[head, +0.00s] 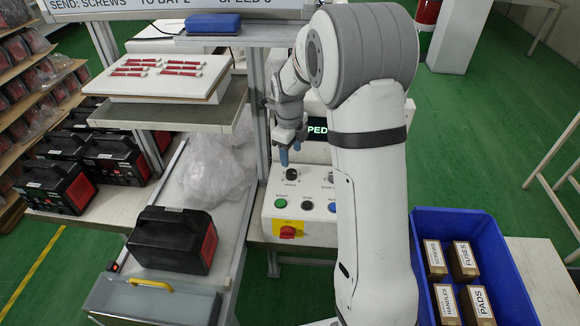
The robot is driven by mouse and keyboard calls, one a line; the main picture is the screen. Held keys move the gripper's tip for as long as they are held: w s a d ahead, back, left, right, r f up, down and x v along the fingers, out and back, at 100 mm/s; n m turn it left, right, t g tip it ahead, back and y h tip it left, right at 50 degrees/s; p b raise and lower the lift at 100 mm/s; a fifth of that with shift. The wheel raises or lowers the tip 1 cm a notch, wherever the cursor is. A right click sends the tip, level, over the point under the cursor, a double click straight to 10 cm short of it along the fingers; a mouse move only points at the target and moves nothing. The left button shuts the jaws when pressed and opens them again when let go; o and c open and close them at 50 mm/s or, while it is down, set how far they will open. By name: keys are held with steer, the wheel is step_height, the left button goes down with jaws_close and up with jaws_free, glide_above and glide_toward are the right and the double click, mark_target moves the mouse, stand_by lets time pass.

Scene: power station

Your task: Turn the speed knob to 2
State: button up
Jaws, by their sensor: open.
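The speed knob (291,174) is a small dark knob at the upper left of the light control box (268,218), with a small label under it. Its pointer setting is too small to read. My gripper (288,154) points down with blue fingertips just above and behind the knob in the picture. It is open and looks empty. I cannot tell whether the fingertips touch the knob. A second knob (330,177) to the right is partly hidden by my arm.
The box has green (281,202), black (307,205) and blue buttons and a red switch (288,231) on yellow. A display (317,130) shows "PED", partly hidden. A blue crate (425,215) of labelled boxes stands right. A black-red case (172,240) and clear plastic bags (212,170) lie left.

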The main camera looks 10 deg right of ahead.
mark_target(291, 172)
steer(key=shift+w+f+m, duration=0.2)
steer(key=shift+f+m, duration=0.1)
steer(key=shift+f, duration=0.2)
step_height(291, 172, down, 7)
steer(key=shift+w+d+f+p, duration=0.1)
steer(key=shift+w+d+p, duration=0.05)
steer(key=shift+p, duration=0.6)
steer(key=c, duration=1)
steer(key=shift+o, duration=0.2)
